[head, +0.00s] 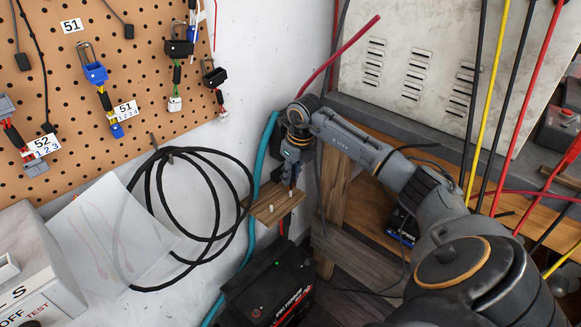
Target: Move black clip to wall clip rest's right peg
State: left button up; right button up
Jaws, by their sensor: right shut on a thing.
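The wall clip rest is a small wooden shelf (266,212) on the white wall, with short pale pegs on top. One peg (271,209) shows clearly, and the area around the right peg is partly covered by my gripper. My right gripper (291,184) points down at the right part of the shelf, its fingertips at or just above it. It is shut on a small dark thing, which I take as the black clip; its outline is mostly hidden by the fingers. I cannot tell whether it touches the peg. My left gripper is out of view.
A black battery (268,291) stands below the shelf. A coiled black cable (160,235) hangs on the wall at left, beside a teal hose (252,215). A pegboard (130,75) with connectors is at upper left. A wooden bench (340,180) and hanging cables are at right.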

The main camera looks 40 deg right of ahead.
jog(key=shift+f, duration=0.15)
jog(key=shift+f+b, duration=0.45)
jog(key=shift+f, duration=0.6)
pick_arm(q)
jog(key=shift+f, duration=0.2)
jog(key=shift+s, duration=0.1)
pick_arm(e)
jog(key=o, duration=0.9)
jog(key=shift+c, duration=0.2)
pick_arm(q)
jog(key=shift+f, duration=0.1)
pick_arm(e)
jog(key=shift+r, duration=0.1)
